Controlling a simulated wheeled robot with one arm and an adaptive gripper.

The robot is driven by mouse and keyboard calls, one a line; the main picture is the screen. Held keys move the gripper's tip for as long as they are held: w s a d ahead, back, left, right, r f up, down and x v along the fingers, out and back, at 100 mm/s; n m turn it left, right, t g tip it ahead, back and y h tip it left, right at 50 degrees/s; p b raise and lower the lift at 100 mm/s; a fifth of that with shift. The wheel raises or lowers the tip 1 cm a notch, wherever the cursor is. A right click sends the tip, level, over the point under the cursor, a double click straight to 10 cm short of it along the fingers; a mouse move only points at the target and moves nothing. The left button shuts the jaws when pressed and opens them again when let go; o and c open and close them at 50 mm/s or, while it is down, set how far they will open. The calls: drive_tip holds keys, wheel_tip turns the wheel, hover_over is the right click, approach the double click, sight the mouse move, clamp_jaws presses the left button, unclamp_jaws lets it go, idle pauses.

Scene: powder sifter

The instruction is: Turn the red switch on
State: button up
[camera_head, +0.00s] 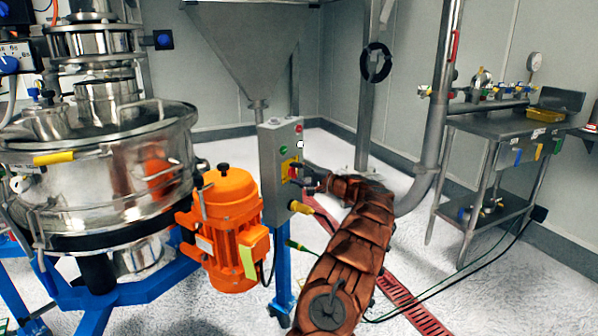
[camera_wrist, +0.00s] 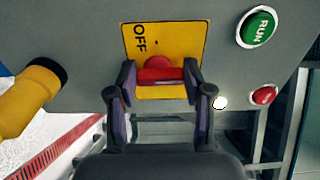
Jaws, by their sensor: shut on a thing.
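The red switch (camera_wrist: 158,74) sits on a yellow plate (camera_wrist: 190,40) on the grey control box (camera_head: 270,155). The plate shows the word OFF, turned sideways in the wrist view. The red handle lies across the wrist picture between the two fingertips of my gripper (camera_wrist: 160,82). The gripper is shut on the handle, with one dark finger at each end of it. In the head view, my gripper (camera_head: 303,178) reaches the box face from the right, and the switch is small and partly covered there. Any ON marking is hidden or out of view.
A green RUN button (camera_wrist: 258,27) and a red button (camera_wrist: 264,95) are near the switch. A yellow-and-black connector (camera_wrist: 35,85) sticks out on the other side. An orange motor (camera_head: 228,225) and a steel sifter (camera_head: 95,185) stand left of the box. A steel table (camera_head: 510,125) is at right.

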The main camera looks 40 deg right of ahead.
drive_tip(key=shift+d, duration=0.1)
idle(0.4)
drive_tip(key=o, duration=0.9)
drive_tip(key=shift+o, duration=1.3)
drive_tip(key=v, duration=1.2)
